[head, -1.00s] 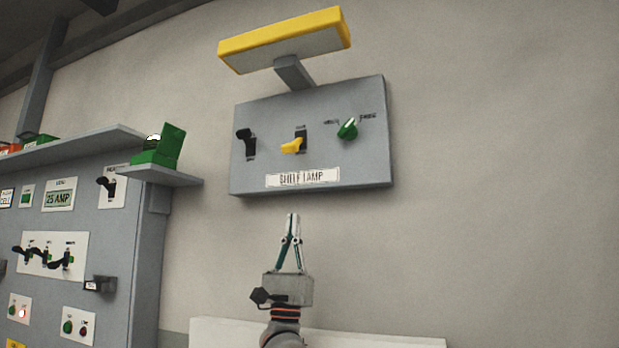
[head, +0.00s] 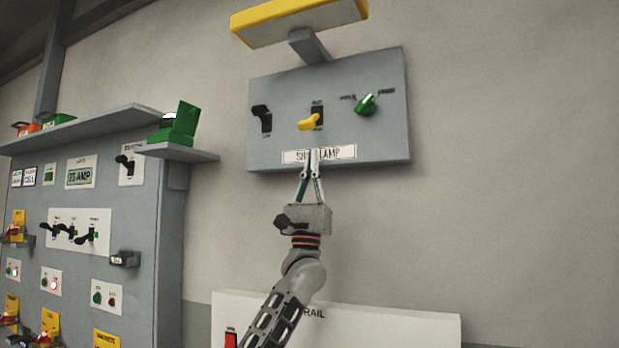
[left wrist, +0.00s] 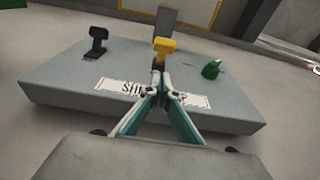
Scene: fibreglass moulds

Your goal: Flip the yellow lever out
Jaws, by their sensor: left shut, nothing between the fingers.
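The yellow lever (head: 311,122) is on a grey panel (head: 380,140) on the wall, in the middle of its row of controls. Its handle points left and slightly down in the head view. It also shows in the left wrist view (left wrist: 164,50), just beyond the fingertips. My left gripper (head: 314,152) is shut and empty, pointing up, in front of the label below the lever. In the left wrist view the fingertips (left wrist: 161,76) appear just short of the lever; contact cannot be made out. My right gripper is not in view.
A black lever (head: 262,117) is left of the yellow one, and a green knob (head: 366,105) is to its right. A yellow-edged lamp (head: 300,20) overhangs the panel. A grey cabinet (head: 140,220) with a shelf stands at left. The wall at right is bare.

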